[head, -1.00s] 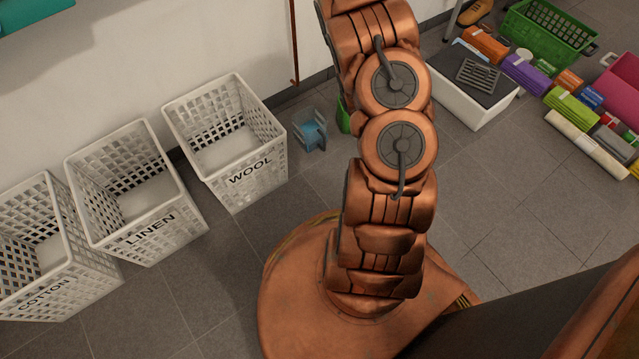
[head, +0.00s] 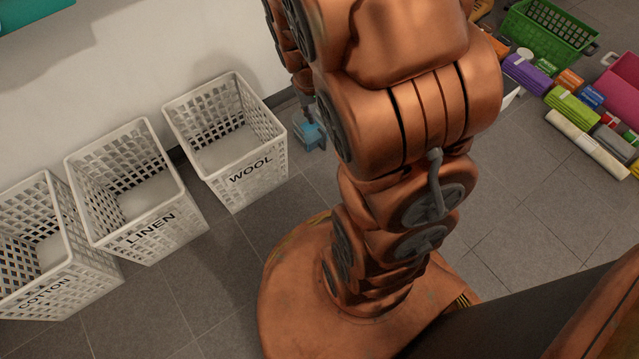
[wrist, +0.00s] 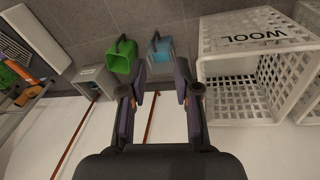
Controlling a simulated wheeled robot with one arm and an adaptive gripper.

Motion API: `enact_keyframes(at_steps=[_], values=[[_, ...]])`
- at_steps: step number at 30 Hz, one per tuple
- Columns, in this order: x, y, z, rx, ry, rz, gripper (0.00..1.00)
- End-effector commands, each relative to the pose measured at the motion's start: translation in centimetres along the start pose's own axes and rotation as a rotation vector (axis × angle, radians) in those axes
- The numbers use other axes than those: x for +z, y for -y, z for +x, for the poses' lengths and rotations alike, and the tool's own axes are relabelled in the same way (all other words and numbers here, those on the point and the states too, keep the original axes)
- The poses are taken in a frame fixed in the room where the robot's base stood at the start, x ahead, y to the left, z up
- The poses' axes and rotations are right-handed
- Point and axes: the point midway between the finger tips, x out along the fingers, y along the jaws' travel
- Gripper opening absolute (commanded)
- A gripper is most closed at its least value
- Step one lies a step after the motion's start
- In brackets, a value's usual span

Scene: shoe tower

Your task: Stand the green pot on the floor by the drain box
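The green pot (wrist: 122,57) stands on the floor in the wrist view, left of a blue pot (wrist: 160,50). It is hidden behind my arm in the head view. A grey box (wrist: 97,77) stands left of the green pot, against the wall where a red pipe (wrist: 72,134) runs; it may be the drain box, but I cannot tell for sure. My gripper (wrist: 160,80) is open and empty, its fingers spread on either side of the blue pot in the wrist picture, with the green pot just left of them. No contact shows.
The WOOL basket (head: 232,140) stands left of the blue pot in the head view, with the LINEN basket (head: 135,190) and COTTON basket (head: 50,250) beyond. A green crate (head: 548,35) and several coloured bundles lie at upper right.

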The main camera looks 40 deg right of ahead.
Motion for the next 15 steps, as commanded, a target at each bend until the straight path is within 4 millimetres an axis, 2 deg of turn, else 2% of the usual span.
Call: enact_keyframes(at_steps=[3,9,15], values=[[3.4,2.4,-3.2,-0.037,0.06,-0.039,0.31],[10.4,5.4,-7.7,-0.092,0.188,-0.122,0.31],[17.2,7.0,-11.5,-0.133,0.302,-0.218,0.31]])
